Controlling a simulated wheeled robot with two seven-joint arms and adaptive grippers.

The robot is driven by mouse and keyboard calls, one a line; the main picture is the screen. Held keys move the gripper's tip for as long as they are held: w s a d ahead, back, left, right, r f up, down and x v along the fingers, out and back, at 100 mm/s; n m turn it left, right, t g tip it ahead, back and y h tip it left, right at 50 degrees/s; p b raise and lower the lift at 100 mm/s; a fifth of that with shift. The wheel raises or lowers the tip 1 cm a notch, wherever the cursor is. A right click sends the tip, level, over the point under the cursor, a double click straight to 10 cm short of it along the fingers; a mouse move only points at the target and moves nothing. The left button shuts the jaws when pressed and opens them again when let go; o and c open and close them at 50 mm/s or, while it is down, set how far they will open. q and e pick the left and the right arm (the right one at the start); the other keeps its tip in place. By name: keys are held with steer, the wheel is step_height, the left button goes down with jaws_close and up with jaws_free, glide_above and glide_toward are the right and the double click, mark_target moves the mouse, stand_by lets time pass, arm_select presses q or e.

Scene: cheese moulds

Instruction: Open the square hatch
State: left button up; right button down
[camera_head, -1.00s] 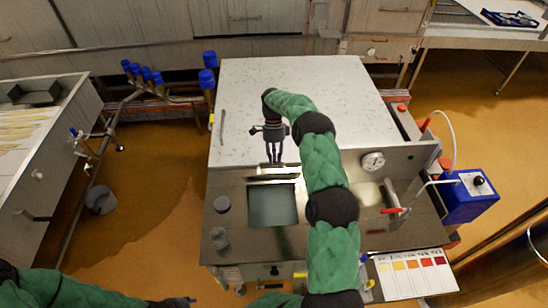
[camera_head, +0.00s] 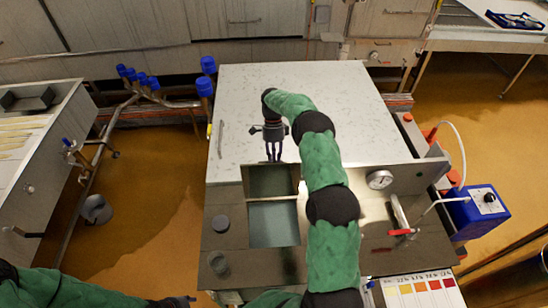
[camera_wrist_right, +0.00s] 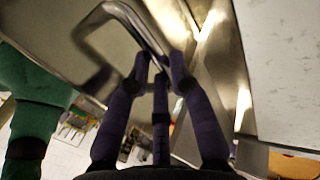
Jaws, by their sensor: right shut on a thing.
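The square hatch is in the top of the steel tank front in the head view. Its opening (camera_head: 274,224) shows a pale greenish inside. The lid (camera_head: 270,180) stands raised behind the opening, a greenish reflecting face toward me. My right gripper (camera_head: 273,158) is just behind the lid's upper edge. In the right wrist view its fingers (camera_wrist_right: 160,70) are shut on a bent metal handle (camera_wrist_right: 125,12). The exact grip contact is partly hidden. My left gripper (camera_head: 182,301) is at the bottom edge, away from the hatch; its jaws are too small to read.
A large pale board (camera_head: 240,105) covers the tank behind the hatch. A round gauge (camera_head: 379,179) and a red-handled valve (camera_head: 401,232) are right of my right arm. A blue box (camera_head: 482,208) hangs at the right.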

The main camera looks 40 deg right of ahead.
steer(key=shift+x, duration=0.75)
steer(key=c, duration=1.1)
jaws_free()
steer(key=shift+w+d+r, duration=0.1)
steer(key=shift+w+d, duration=0.05)
steer(key=shift+r, duration=0.2)
steer(key=v, duration=1.2)
